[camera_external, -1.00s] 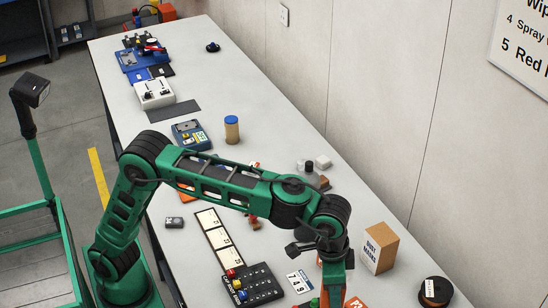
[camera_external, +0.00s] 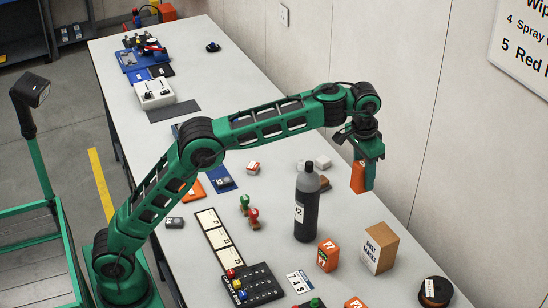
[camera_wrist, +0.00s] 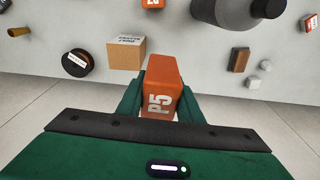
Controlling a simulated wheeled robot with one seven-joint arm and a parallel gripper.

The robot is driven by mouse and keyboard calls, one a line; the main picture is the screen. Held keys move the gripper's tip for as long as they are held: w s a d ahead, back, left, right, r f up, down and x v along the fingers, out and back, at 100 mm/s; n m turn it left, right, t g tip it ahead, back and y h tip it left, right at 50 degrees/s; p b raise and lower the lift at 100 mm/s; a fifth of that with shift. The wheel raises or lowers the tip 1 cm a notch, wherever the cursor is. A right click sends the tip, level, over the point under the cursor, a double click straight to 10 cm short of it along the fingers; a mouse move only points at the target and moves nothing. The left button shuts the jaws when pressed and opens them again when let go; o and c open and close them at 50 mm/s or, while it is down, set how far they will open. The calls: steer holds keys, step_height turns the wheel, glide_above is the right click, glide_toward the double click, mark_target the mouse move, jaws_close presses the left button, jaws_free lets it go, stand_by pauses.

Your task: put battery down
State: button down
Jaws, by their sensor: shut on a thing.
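An orange battery (camera_external: 358,177) is held in my gripper (camera_external: 364,186) in the external view, raised above the right-hand, wall-side part of the table. In the wrist view the battery (camera_wrist: 160,88) is between the two green fingers and its label reads P5. My gripper is shut on it, pointing down. Another orange battery (camera_external: 327,256) stands on the table near the dust masks box. A further orange block (camera_external: 355,303) shows at the bottom edge, partly cut off.
A dark bottle (camera_external: 306,205) stands upright left of my gripper. The dust masks box (camera_external: 380,248) and a dark tape roll (camera_external: 435,291) stand in front. A black tray (camera_external: 258,287) and white cards (camera_external: 222,240) lie left. The wall is close behind my gripper.

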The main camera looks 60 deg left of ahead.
steer(key=shift+w+a, duration=0.4)
steer(key=shift+a, duration=0.4)
glide_above(383, 230)
steer(key=f, duration=0.6)
steer(key=shift+s+f, duration=0.25)
steer(key=shift+f, duration=0.1)
steer(key=shift+d+f, duration=0.1)
steer(key=shift+f, duration=1.95)
steer(key=c, duration=1.3)
jaws_free()
steer(key=shift+f, duration=0.15)
steer(key=shift+o, duration=0.2)
